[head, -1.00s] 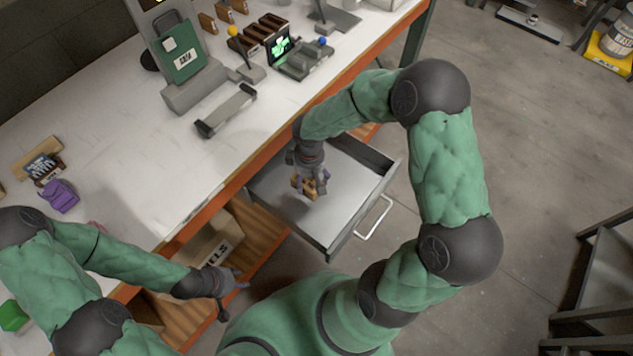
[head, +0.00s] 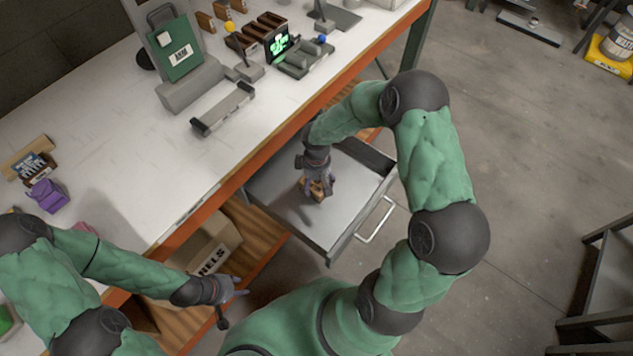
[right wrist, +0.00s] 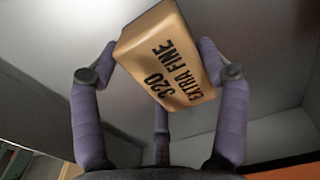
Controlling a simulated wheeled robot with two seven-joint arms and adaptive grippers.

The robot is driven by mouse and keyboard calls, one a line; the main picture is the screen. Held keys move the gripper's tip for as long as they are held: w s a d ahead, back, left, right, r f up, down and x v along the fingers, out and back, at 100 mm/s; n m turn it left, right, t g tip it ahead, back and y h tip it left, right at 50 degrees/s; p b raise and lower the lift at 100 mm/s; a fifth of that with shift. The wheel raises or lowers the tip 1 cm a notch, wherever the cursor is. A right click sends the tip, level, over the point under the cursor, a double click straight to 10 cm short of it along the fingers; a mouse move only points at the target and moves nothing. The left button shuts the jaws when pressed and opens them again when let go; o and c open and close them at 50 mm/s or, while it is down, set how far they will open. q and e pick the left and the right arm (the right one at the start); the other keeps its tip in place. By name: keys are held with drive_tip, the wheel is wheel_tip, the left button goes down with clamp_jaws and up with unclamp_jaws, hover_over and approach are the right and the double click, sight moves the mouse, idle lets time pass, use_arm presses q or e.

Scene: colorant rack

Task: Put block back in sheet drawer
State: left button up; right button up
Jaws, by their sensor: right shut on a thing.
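The tan block (right wrist: 168,58), marked "320 EXTRA FINE", is between the purple fingers of my right gripper (right wrist: 165,85) in the right wrist view. In the head view my right gripper (head: 318,190) is shut on it over the open grey sheet drawer (head: 348,208). The block's underside is hidden, so I cannot tell if it touches the drawer floor. The drawer is pulled out from under the workbench and its visible floor looks empty. My left gripper (head: 236,292) is left of the drawer, near the lower shelf; its finger opening is unclear.
The white workbench (head: 120,165) carries a stand with a green panel (head: 175,50), a grey bar device (head: 222,108) and purple items (head: 47,195). A cardboard box (head: 205,262) sits on the wooden shelf below. The drawer's handle (head: 376,220) faces open floor.

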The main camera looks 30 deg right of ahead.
drive_tip(key=shift+f, duration=0.2)
drive_tip(key=o, duration=1.1)
drive_tip(key=shift+r, duration=0.1)
drive_tip(key=shift+r, duration=0.2)
wheel_tip(320, 180, up, 12)
drive_tip(key=p, duration=0.4)
drive_tip(key=shift+f, duration=0.1)
